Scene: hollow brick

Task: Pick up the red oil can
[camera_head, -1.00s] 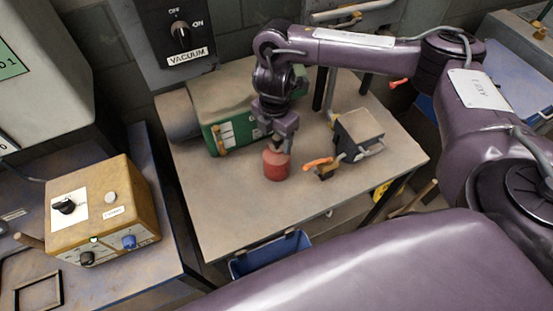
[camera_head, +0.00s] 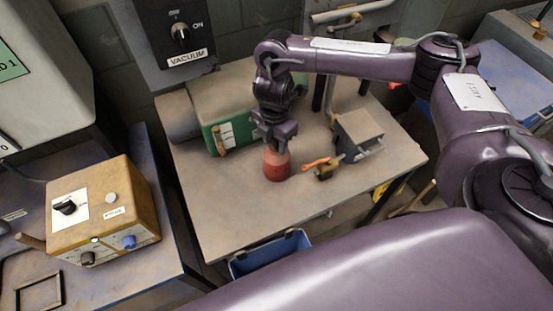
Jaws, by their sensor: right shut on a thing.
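The red oil can (camera_head: 277,166) is a small round can near the middle of the tan table (camera_head: 235,215). My right gripper (camera_head: 276,147) points down from above and is shut on the top of the can. The can's upper part is partly hidden by the fingers. I cannot tell whether its base touches the table. My left gripper is not in view.
A green machine (camera_head: 215,115) stands behind the can. A grey box (camera_head: 358,132) and an orange-handled tool (camera_head: 322,165) lie to its right. The table's front is clear. A blue bin (camera_head: 268,254) is below the front edge.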

